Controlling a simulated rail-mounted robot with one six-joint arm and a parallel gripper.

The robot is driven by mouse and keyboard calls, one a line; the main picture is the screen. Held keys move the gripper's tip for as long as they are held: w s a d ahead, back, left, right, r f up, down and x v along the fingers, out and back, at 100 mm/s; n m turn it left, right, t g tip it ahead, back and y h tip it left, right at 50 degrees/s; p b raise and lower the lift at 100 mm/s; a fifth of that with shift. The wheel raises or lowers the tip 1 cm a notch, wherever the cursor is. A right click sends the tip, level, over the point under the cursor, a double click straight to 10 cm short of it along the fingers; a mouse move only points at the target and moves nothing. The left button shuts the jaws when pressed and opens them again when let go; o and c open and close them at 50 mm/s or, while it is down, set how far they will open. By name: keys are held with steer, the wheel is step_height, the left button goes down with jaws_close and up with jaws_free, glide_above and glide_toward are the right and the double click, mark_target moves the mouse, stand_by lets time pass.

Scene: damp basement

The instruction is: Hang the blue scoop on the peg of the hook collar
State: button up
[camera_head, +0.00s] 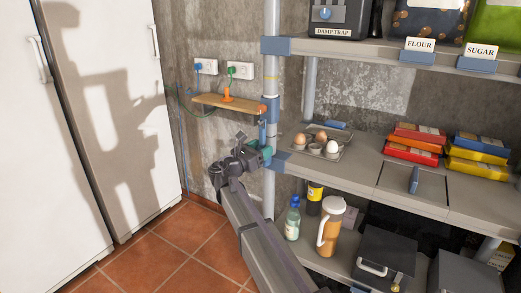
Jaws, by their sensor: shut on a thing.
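The hook collar (270,108) is a blue band around the pale vertical post, with a small orange part on its left side that looks like the peg. My gripper (261,151) is at the post, below the collar, and its fingers look teal. It is shut on what looks like the blue scoop (262,131), a narrow blue shape standing up between the gripper and the collar. The scoop's top is close under the orange part; I cannot tell whether they touch. The scoop's bowl is not clear at this size.
A small wooden shelf (228,104) with an orange item is left of the collar. An egg tray (330,148) sits right of my gripper on the middle shelf (362,172). A bottle (293,218) and a jug (330,226) stand below. Free floor lies left.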

steer(key=o, duration=1.1)
steer(key=b+v, duration=0.2)
steer(key=v, duration=0.9)
steer(key=s+d+f+m+g+y, duration=0.5)
steer(key=s+d+f+m+g, duration=0.4)
steer(key=f+m, duration=0.45)
steer(key=s+d+f+m+g+y, duration=0.3)
steer(key=s+d+m+y, duration=0.1)
steer(key=s+d+m, duration=0.3)
steer(key=s+d+f+m+g+y, duration=0.25)
steer(key=s+d+m, duration=0.3)
steer(key=s, duration=0.35)
steer(key=s+d+m+y, duration=0.1)
steer(key=s+d+y, duration=0.15)
steer(key=d, duration=0.45)
step_height(320, 180, up, 16)
steer(key=p, duration=1.6)
steer(key=shift+d+f+p, duration=0.1)
steer(key=shift+f+p, duration=0.05)
steer(key=shift+p, duration=0.25)
